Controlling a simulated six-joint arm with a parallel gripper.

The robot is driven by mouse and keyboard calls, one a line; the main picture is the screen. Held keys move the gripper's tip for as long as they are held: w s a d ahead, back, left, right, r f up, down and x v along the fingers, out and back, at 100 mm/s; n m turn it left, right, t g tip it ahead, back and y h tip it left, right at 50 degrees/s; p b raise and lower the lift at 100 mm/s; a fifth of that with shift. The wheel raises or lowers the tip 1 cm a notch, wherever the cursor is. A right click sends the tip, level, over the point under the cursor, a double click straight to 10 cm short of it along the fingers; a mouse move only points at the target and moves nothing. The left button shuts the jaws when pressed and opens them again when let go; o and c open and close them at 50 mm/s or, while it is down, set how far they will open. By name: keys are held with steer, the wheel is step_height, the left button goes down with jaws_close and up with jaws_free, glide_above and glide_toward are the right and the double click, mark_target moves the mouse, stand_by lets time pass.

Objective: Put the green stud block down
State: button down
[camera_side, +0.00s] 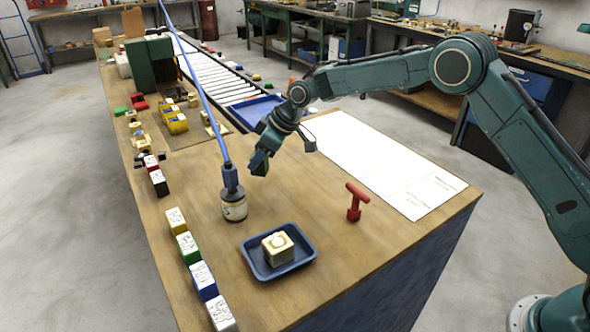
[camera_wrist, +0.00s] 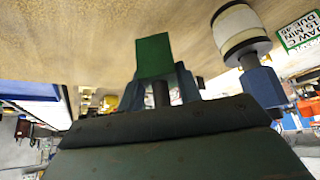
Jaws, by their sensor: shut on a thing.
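My gripper (camera_side: 264,150) is shut on the green stud block (camera_side: 259,163), a plain green block at its tip. In the wrist view the green block (camera_wrist: 153,54) sticks out between the two blue fingers (camera_wrist: 162,88). The gripper hangs over the wooden bench (camera_side: 330,215), behind and to the right of a white canister (camera_side: 234,207). The block looks clear of the bench top, but I cannot tell its exact height. Its underside and any stud are hidden.
The canister has a blue hose (camera_side: 205,90) rising from it. A blue tray (camera_side: 254,262) holds a cream block (camera_side: 278,247). A red T-handle (camera_side: 355,202) stands to the right. Labelled blocks line the left edge, including a green one (camera_side: 188,247). A white sheet (camera_side: 380,165) lies behind.

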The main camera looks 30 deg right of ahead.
mark_target(260, 170)
steer(key=shift+r, duration=0.1)
steer(key=shift+f, duration=2.1)
steer(key=shift+f, duration=0.15)
steer(key=c, duration=1)
jaws_free()
steer(key=shift+f, duration=0.1)
steer(key=shift+o, duration=0.2)
steer(key=shift+v, duration=1.1)
steer(key=v, duration=1)
